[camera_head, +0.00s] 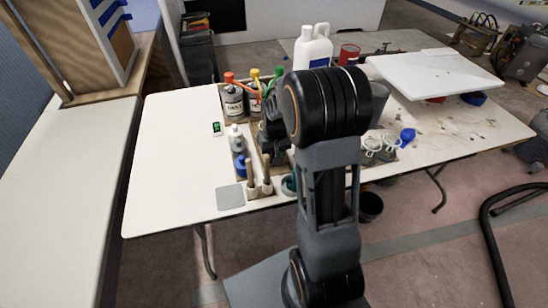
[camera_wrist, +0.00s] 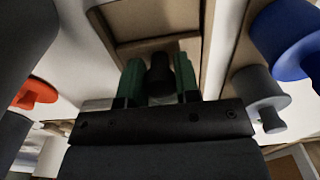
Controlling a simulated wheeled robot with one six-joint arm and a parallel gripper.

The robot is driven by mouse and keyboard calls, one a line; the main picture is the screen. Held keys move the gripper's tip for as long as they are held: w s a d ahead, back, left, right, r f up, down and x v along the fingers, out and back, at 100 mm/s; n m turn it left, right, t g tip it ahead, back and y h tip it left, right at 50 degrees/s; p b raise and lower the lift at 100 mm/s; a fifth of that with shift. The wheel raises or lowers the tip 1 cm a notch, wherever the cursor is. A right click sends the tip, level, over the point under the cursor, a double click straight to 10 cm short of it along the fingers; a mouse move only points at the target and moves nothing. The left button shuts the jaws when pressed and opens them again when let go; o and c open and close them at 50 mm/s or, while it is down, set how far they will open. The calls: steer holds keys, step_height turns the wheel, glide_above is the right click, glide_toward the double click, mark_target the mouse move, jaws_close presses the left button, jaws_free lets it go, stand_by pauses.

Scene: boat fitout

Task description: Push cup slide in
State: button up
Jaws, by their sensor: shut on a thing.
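My gripper (camera_wrist: 158,82) has green fingertips and is shut on a dark round knob (camera_wrist: 160,72) in the wrist view. Just beyond the knob is a tan wooden box-like part (camera_wrist: 150,22) with a recessed panel, probably the cup slide; I cannot tell how far in it sits. In the head view my arm covers much of the worktable, and my gripper (camera_head: 274,130) shows only partly, as a dark shape down among the wooden organiser's compartments. The knob and slide cannot be made out there.
The wooden organiser (camera_head: 254,194) holds bottles with red and yellow caps (camera_head: 233,100). Blue (camera_wrist: 285,40) and grey (camera_wrist: 258,88) round parts stand close right of my gripper, an orange-red one (camera_wrist: 36,93) left. The white table's left side (camera_head: 170,150) is clear.

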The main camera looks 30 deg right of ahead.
steer(key=shift+w+d+p, duration=0.2)
steer(key=shift+w+d, duration=0.05)
steer(key=shift+w, duration=1)
steer(key=shift+w+d+p, duration=0.25)
steer(key=shift+w, duration=1)
steer(key=shift+w+d+p, duration=0.2)
steer(key=shift+w+d, duration=0.05)
steer(key=shift+w, duration=1)
steer(key=shift+o, duration=1.4)
steer(key=shift+w, duration=0.1)
steer(key=o, duration=1.3)
steer(key=shift+r, duration=0.1)
steer(key=shift+r+p, duration=2.6)
steer(key=shift+r, duration=0.85)
